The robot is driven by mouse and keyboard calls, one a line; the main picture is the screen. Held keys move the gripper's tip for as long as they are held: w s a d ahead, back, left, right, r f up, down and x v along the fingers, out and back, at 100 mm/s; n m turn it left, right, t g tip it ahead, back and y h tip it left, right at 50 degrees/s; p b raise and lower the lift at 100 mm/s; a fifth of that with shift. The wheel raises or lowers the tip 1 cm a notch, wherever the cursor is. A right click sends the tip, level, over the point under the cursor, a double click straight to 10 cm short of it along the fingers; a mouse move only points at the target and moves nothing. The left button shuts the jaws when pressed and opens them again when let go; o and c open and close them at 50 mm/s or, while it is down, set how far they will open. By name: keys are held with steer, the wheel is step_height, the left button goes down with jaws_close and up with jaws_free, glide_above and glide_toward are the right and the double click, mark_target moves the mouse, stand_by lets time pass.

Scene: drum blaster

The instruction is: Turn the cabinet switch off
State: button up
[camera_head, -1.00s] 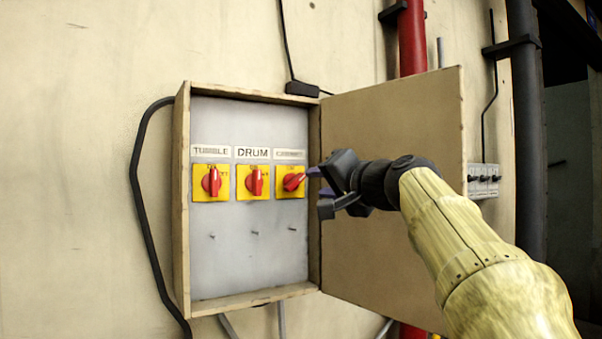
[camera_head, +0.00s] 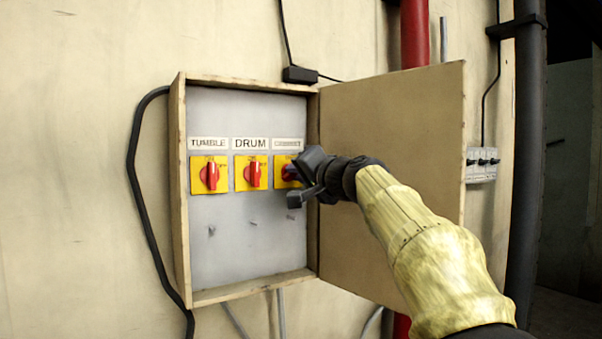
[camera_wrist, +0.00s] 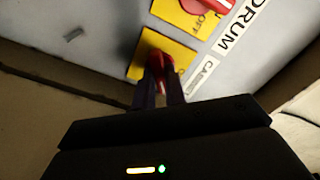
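The cabinet switch (camera_head: 281,175) is the rightmost of three red knobs on yellow plates inside an open wall box. In the head view my gripper (camera_head: 291,184) covers most of it. In the wrist view the red knob (camera_wrist: 157,57) shows on its yellow plate, near the "CABINET" label (camera_wrist: 203,77). The two dark fingers of my gripper (camera_wrist: 160,92) are close together on either side of the knob's near end and appear shut on it. Firm contact is hard to make out. The knob's exact angle is partly hidden.
The tumble switch (camera_head: 209,175) and drum switch (camera_head: 252,174) sit to the left, both knobs roughly upright. The box door (camera_head: 390,150) stands open on the right, behind my arm. The wooden box rim (camera_head: 180,200) surrounds the panel. The lower panel is mostly clear.

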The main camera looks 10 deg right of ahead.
jaws_close()
steer(key=shift+d, duration=0.1)
steer(key=shift+m, duration=0.4)
steer(key=shift+f+m, duration=0.1)
steer(key=shift+m, duration=3.3)
steer(key=o, duration=0.7)
jaws_free()
steer(key=shift+o, duration=0.2)
steer(key=shift+s, duration=0.1)
